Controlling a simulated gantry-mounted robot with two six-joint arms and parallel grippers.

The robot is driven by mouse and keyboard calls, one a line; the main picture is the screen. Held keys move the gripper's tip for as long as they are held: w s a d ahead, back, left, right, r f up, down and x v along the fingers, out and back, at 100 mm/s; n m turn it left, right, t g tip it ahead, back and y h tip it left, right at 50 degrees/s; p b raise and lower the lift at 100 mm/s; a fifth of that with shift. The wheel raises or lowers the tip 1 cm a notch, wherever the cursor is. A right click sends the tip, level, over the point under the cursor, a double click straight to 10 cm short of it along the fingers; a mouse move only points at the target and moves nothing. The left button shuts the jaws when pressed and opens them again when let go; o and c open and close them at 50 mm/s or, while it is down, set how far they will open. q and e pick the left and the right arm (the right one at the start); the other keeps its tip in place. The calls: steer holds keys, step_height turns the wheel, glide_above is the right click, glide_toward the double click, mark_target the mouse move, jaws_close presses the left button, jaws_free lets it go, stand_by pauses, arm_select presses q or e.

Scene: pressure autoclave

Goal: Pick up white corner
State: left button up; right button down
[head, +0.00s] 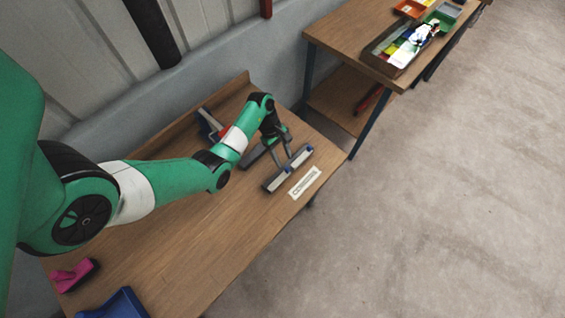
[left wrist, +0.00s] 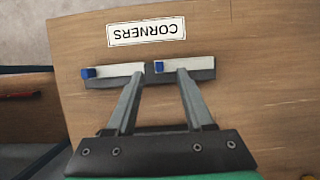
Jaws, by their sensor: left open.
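In the left wrist view one white corner (left wrist: 118,70) is on the left and the other white corner (left wrist: 187,65) is on the right. Both also show in the head view, one nearer (head: 277,180) and one farther (head: 299,159). A white label (left wrist: 146,31) reading "CORNERS" lies beside the holder. My left gripper (left wrist: 161,76) is open over the holder, its fingertips apart near the two pieces' inner parts. I cannot tell whether they touch. My right gripper is not in view.
A grey and red object (head: 208,124) stands behind my left arm. A pink item (head: 74,276) and a blue bin (head: 112,304) are at the near left.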

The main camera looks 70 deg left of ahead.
mark_target(288, 169)
arm_select(q)
steer(key=b+x, duration=0.1)
steer(key=x, duration=0.2)
steer(key=b+x, duration=0.1)
steer(key=x, duration=0.2)
steer(key=shift+a+f, duration=0.1)
steer(key=shift+a, duration=0.1)
jaws_close()
